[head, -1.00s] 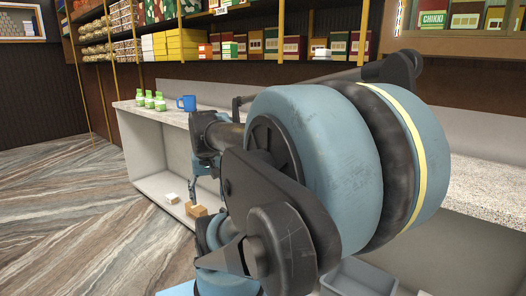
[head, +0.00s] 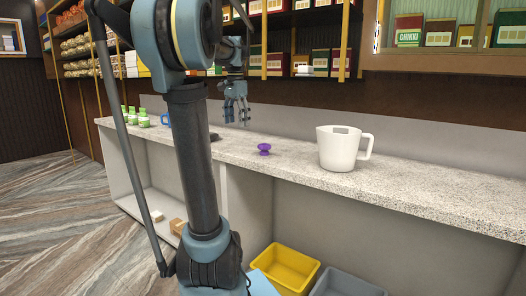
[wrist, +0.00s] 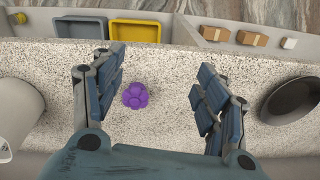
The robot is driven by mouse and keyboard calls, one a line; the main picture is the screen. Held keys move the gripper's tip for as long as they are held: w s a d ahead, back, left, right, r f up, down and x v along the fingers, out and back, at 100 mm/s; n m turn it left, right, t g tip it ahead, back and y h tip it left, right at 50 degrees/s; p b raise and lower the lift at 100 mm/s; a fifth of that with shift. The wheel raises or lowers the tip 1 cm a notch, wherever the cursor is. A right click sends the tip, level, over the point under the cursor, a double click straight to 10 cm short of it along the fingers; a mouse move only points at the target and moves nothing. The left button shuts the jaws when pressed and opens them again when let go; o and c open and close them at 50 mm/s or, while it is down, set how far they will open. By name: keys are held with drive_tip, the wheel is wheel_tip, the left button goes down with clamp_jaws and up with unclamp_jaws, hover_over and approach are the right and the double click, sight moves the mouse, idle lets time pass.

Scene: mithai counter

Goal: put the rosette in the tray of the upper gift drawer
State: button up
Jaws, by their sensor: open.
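The purple rosette (head: 264,149) stands on the speckled counter top, left of the white jug in the head view. In the wrist view the rosette (wrist: 135,95) lies between my gripper's fingers, nearer the left one. My gripper (head: 236,112) hangs above the counter, pointing down. It is open and empty, and its fingers (wrist: 160,92) are wide apart in the wrist view. I cannot make out the upper gift drawer or its tray in either view.
The white jug (head: 340,148) stands right of the rosette. Green bottles (head: 143,118) and a blue mug (head: 165,119) stand at the counter's left. A yellow bin (head: 284,268) and a grey bin (head: 346,284) are below. Shelves with boxes (head: 320,62) hang behind.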

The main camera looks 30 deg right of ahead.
sight(263, 143)
drive_tip(key=w+d+r+m, duration=0.1)
drive_tip(key=d+r+m, duration=0.1)
drive_tip(key=d, duration=0.5)
drive_tip(key=w+d+r+m, duration=0.1)
drive_tip(key=d+r+m, duration=0.15)
drive_tip(key=d, duration=0.45)
drive_tip(key=f, duration=1.7)
drive_tip(key=shift+s+a+f, duration=0.15)
drive_tip(key=shift+s+a, duration=0.05)
drive_tip(key=shift+c, duration=0.6)
drive_tip(key=c, duration=0.8)
